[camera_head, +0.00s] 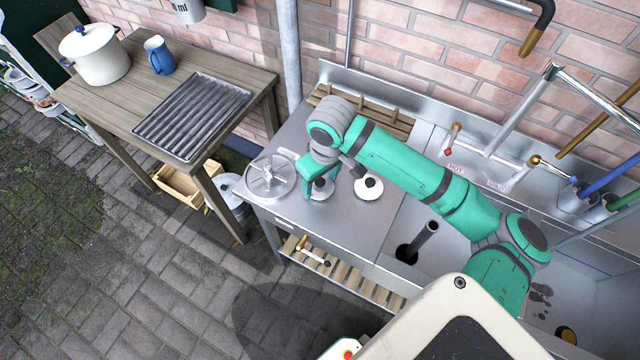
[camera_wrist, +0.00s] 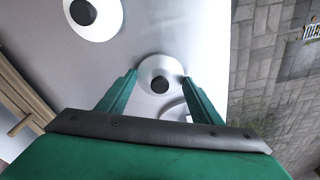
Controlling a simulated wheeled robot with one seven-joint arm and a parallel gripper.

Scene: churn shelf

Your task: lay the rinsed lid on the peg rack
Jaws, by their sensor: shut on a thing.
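A small white lid with a black knob (camera_wrist: 160,70) is between the two fingers of my gripper (camera_wrist: 160,84), which is shut on it. In the head view this lid (camera_head: 322,191) shows partly below my gripper (camera_head: 316,186), over the left end of the steel counter. I cannot tell whether it touches the counter. A second white lid with a dark knob (camera_head: 368,189) lies on the counter to its right; it also shows in the wrist view (camera_wrist: 93,24). A slatted wooden rack (camera_head: 390,122), perhaps the peg rack, stands along the back of the counter, partly hidden by my arm.
A spoked metal disc (camera_head: 270,178) is at the counter's left corner. The sink basin with taps lies to the right, a dark upright tube (camera_head: 424,240) nearer. A wooden table (camera_head: 112,98) at left bears a white pot (camera_head: 95,58), blue jug (camera_head: 159,56) and ribbed tray (camera_head: 192,115).

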